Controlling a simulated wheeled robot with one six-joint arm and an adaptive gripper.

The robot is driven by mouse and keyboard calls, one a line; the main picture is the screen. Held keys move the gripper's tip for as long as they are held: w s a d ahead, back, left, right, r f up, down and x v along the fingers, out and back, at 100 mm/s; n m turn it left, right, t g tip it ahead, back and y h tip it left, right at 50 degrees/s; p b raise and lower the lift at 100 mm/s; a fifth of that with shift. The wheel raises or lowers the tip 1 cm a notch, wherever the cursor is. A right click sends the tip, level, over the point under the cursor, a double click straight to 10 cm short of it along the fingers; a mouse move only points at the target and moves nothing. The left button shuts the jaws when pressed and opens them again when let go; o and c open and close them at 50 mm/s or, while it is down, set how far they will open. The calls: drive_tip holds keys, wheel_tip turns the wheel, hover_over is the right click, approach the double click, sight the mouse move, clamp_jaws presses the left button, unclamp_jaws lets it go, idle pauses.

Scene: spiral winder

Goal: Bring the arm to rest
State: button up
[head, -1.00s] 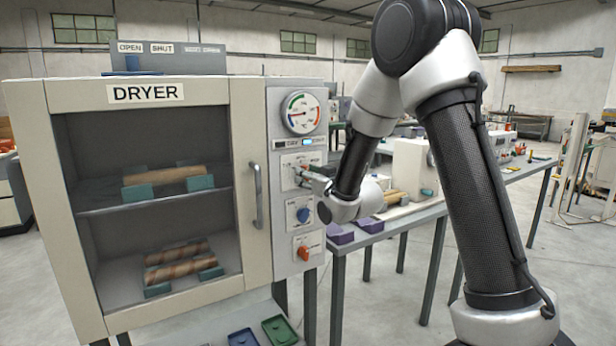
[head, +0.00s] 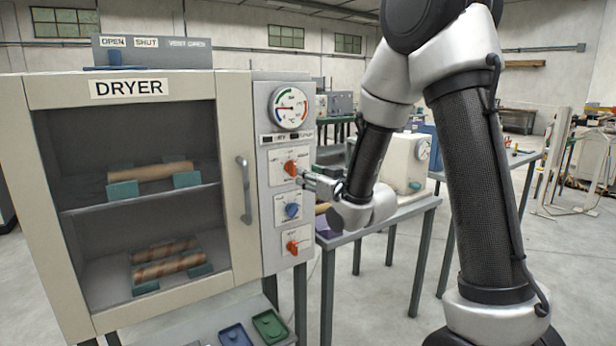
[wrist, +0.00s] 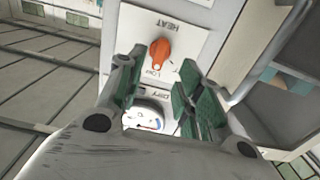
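My gripper (head: 312,180) is just to the right of the dryer's control panel (head: 273,208), backed off from the top orange knob (head: 290,168). In the wrist view my gripper (wrist: 160,92) has its green-padded fingers apart with nothing between them. The orange knob (wrist: 160,54), under the label HEAT, shows beyond the fingertips, apart from them. The arm is bent, its forearm hanging down toward the panel.
The dryer (head: 238,115) has its door shut, with rolls on two shelves behind the glass. Blue (head: 234,336) and green (head: 268,325) trays sit below it. A table (head: 400,212) with a cream machine (head: 400,160) stands behind my wrist. Open floor lies at right.

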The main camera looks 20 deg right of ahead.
drive_tip(key=s+d+f+g+h, duration=0.1)
drive_tip(key=s+f+g, duration=0.15)
drive_tip(key=f, duration=0.35)
drive_tip(key=s+d+f+g+h, duration=0.1)
drive_tip(key=d+f+g+h, duration=0.1)
drive_tip(key=f+g, duration=0.3)
drive_tip(key=s+d+f+m+g+h, duration=0.1)
drive_tip(key=s+d+f+g, duration=0.25)
drive_tip(key=s, duration=0.45)
drive_tip(key=s+d+r+m, duration=0.1)
drive_tip(key=s+d+r, duration=0.1)
drive_tip(key=s+r, duration=0.3)
drive_tip(key=s+d+r+g+h, duration=0.1)
drive_tip(key=s+r, duration=0.4)
drive_tip(key=s, duration=0.6)
drive_tip(key=s+d+r+m, duration=0.1)
drive_tip(key=s+d+r, duration=0.2)
drive_tip(key=s, duration=0.6)
drive_tip(key=shift+r+m+g+h, duration=0.3)
drive_tip(key=shift+r+g, duration=0.1)
drive_tip(key=shift+r, duration=0.65)
